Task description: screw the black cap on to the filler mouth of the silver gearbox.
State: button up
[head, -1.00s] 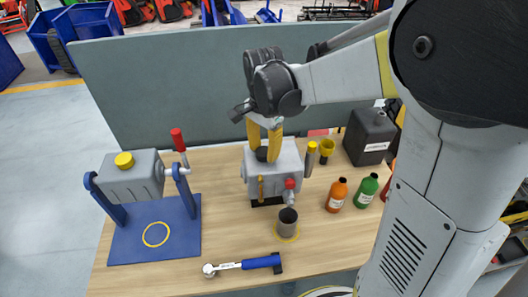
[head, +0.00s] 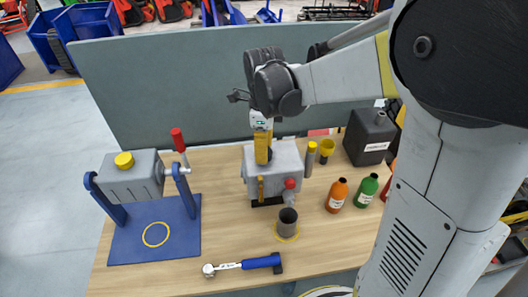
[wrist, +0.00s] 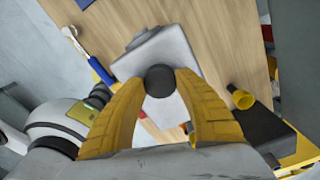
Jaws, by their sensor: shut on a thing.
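The silver gearbox (head: 289,166) stands upright at the middle of the bench; its pale top also shows in the wrist view (wrist: 132,66). My gripper (head: 263,158) points down over the gearbox's top, its yellow fingers shut on the black cap. In the wrist view the round black cap (wrist: 160,81) sits between the two fingertips, with the gearbox top right behind it. The cap is at the gearbox's top; the filler mouth is hidden under it, so I cannot tell how deep the cap sits.
A grey box with a yellow cap (head: 124,160) hangs in a blue stand (head: 118,247) at left. A dark cup (head: 288,222) and a blue-handled wrench (head: 243,265) lie in front. Orange (head: 338,193) and green (head: 367,190) bottles, a yellow funnel (head: 326,149) and a black can (head: 368,138) stand right.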

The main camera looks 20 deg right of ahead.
jog(key=shift+m, duration=0.3)
jog(key=m, duration=0.9)
jog(key=shift+m, duration=0.4)
jog(key=o, duration=1.3)
